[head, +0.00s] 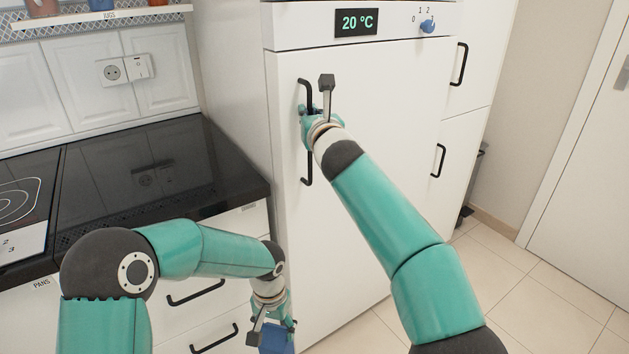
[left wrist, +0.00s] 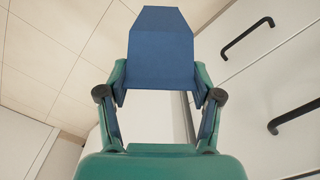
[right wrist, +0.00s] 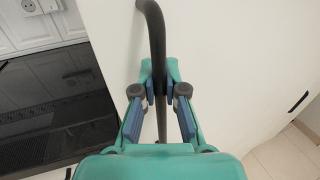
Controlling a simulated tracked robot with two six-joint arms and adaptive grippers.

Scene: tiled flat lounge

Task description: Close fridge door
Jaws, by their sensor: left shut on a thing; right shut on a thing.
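The fridge door (head: 375,120) is a tall white panel below the fridge's control panel. It looks shut or almost shut; no inside shows, and I cannot tell whether a narrow gap is left. Its black vertical handle (head: 307,170) is near the left edge. My right gripper (head: 308,118) is shut around the upper part of this handle (right wrist: 152,30), as the right wrist view shows (right wrist: 160,88). My left gripper (head: 276,325) is low, in front of the drawers, shut on a blue flat-sided object (left wrist: 160,50), also seen in the head view (head: 277,341).
The control panel (head: 300,32) reads 20 °C and has a blue knob (head: 427,25). A dark counter with a hob (head: 22,200) and drawers with black handles (head: 196,293) stand left. Tall white cupboards (head: 475,100) stand right of the fridge. Tiled floor (head: 530,275) is clear at right.

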